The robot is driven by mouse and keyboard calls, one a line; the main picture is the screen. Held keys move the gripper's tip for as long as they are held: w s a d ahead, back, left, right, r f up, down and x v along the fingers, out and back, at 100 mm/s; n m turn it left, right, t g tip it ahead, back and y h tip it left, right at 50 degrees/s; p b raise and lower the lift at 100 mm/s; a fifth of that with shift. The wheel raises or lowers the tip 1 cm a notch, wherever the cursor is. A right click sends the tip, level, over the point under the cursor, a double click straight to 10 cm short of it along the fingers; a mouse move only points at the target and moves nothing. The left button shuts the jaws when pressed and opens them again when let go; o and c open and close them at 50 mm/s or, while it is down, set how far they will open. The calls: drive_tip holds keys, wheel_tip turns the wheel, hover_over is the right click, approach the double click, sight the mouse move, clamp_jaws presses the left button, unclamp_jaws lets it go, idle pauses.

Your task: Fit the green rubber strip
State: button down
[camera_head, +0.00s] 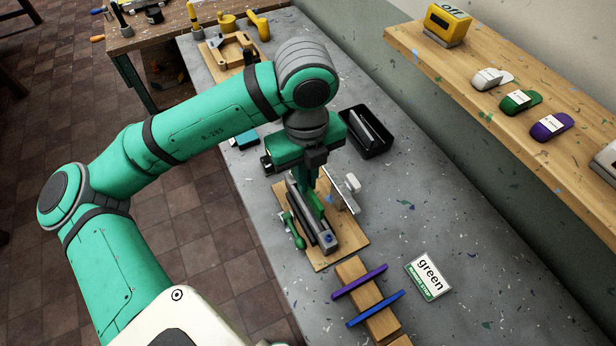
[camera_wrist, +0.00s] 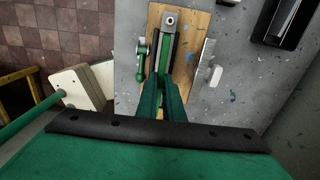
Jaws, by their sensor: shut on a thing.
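My gripper (camera_head: 308,186) points down over a long grey clamp-like fixture (camera_head: 328,241) on a wooden board (camera_head: 350,240). It is shut on the green rubber strip (camera_head: 317,208), which runs along the fixture. In the wrist view the gripper (camera_wrist: 163,92) shows its two dark green fingers close together over the fixture (camera_wrist: 169,19), with the strip (camera_wrist: 161,53) ahead of them. The fingers hide part of the strip; I cannot tell whether it is seated. A purple strip (camera_head: 360,282) and a blue strip (camera_head: 375,308) lie across a wooden block. A card (camera_head: 428,275) reads "green".
A green lever (camera_head: 294,232) stands left of the fixture, and a white-handled part (camera_head: 352,183) stands right of it. A black tray (camera_head: 365,132) is behind. A wooden shelf (camera_head: 470,75) on the right holds a yellow "off" box (camera_head: 447,26).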

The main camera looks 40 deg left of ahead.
drive_tip(key=shift+w+d, duration=0.2)
drive_tip(key=shift+d, duration=0.05)
hover_over(310, 209)
drive_tip(key=shift+s+f, duration=0.1)
drive_tip(key=shift+f, duration=2.2)
drive_tip(key=shift+s, duration=0.1)
drive_tip(key=shift+f, duration=0.5)
drive_tip(key=shift+w+r, duration=0.2)
drive_tip(key=shift+r, duration=0.1)
drive_tip(key=shift+s, duration=0.2)
drive_tip(key=shift+w, duration=0.1)
